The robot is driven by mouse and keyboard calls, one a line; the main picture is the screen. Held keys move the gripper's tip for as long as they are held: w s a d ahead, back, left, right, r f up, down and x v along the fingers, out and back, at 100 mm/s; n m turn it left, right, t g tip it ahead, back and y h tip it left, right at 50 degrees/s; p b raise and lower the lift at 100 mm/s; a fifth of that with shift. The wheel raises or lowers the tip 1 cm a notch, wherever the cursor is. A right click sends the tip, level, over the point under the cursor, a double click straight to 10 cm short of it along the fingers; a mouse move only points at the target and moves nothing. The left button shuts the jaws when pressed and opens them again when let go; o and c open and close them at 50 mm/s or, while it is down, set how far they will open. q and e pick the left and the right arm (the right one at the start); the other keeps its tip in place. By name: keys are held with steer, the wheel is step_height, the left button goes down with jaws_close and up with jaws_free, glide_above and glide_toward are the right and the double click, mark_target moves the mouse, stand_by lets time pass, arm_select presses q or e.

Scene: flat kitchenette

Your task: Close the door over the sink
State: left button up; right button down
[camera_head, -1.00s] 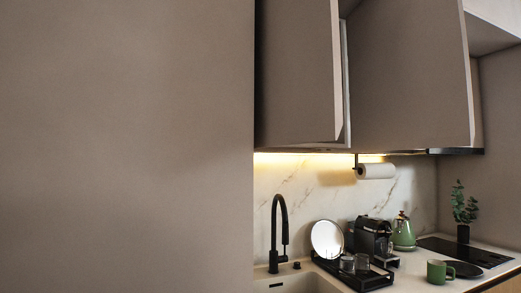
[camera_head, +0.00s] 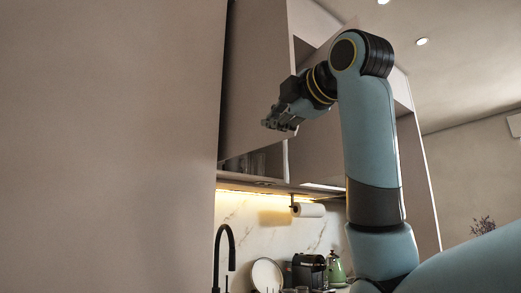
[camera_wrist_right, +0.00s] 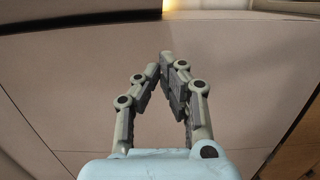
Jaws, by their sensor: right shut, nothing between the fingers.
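The cabinet door over the sink (camera_head: 252,70) is a flat taupe panel standing partly open. Its lower edge slants outward, and the cabinet interior with glassware (camera_head: 258,160) shows beneath it. My right gripper (camera_head: 272,124) is raised in front of the door's lower right part, shut and empty. In the right wrist view, its fingertips (camera_wrist_right: 166,62) come together in front of a broad taupe panel (camera_wrist_right: 85,70); I cannot tell if they touch it. My left gripper is not in view.
A tall taupe panel (camera_head: 110,150) fills the left side. Another cabinet front (camera_head: 318,155) is partly hidden by my right arm. Below are a black faucet (camera_head: 218,250), a paper towel roll (camera_head: 308,210), a white plate (camera_head: 266,274), a coffee machine (camera_head: 308,270) and a green kettle (camera_head: 336,267).

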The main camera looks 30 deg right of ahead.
mark_target(265, 136)
steer(key=w+d, duration=0.1)
steer(key=w, duration=0.2)
steer(key=w+d+p, duration=0.1)
steer(key=w, duration=0.2)
steer(key=w+d, duration=0.2)
steer(key=w, duration=0.2)
steer(key=shift+p, duration=0.35)
steer(key=shift+w+a, duration=0.1)
steer(key=shift+w, duration=0.05)
steer(key=shift+r, duration=0.1)
